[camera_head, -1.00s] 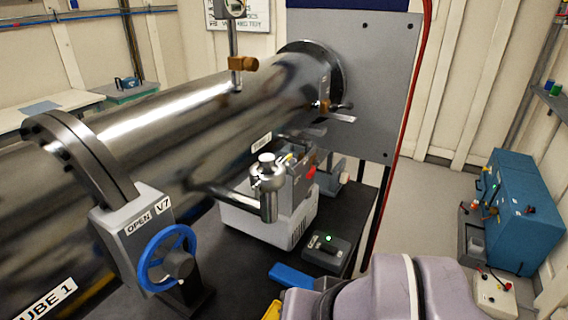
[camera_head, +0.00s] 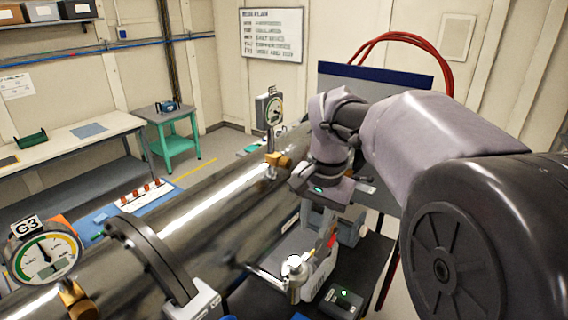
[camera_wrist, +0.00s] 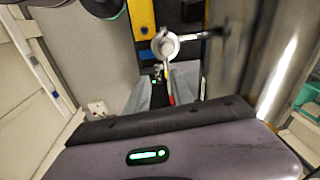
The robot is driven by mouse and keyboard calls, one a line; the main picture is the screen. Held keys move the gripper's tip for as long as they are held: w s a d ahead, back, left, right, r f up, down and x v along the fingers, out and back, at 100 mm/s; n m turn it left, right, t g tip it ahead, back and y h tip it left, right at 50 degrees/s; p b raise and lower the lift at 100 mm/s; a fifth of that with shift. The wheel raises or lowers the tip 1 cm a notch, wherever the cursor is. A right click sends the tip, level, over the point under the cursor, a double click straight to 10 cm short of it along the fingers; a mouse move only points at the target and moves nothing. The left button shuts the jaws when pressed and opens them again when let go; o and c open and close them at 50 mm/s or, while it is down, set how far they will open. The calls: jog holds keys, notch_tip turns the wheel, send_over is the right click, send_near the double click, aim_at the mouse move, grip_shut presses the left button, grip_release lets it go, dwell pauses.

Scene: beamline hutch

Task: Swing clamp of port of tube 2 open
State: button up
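The long shiny tube (camera_head: 225,205) runs from the lower left toward the back wall plate; its small label is too small to read. A short metal port with a round pale cap (camera_head: 293,262) sits at its near side. It also shows in the wrist view (camera_wrist: 166,44), joined to the tube by a dark side pipe. A small red part (camera_head: 332,241) is beside the port; I cannot tell the clamp's parts or its state. My gripper (camera_wrist: 168,78) points down near the port, its two grey fingers apart, with no held object visible between them.
Gauge G3 (camera_head: 44,250) and another gauge (camera_head: 268,108) stand up from the tube. A thick dark flange (camera_head: 150,255) crosses it. A small box with a green light (camera_head: 344,297) is close to the port. Red hoses (camera_head: 400,36) arch behind my arm.

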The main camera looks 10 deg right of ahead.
jog(key=m+g+p, duration=0.1)
jog(key=g+p, duration=0.1)
jog(key=p, duration=0.3)
send_near(312, 250)
jog(key=shift+h, duration=0.3)
jog(key=f, duration=0.8)
jog(key=shift+s+a+f+b, duration=0.2)
jog(key=shift+a+b, duration=0.05)
jog(key=shift+b, duration=0.1)
jog(key=shift+c, duration=0.2)
grip_shut()
jog(key=shift+r, duration=0.1)
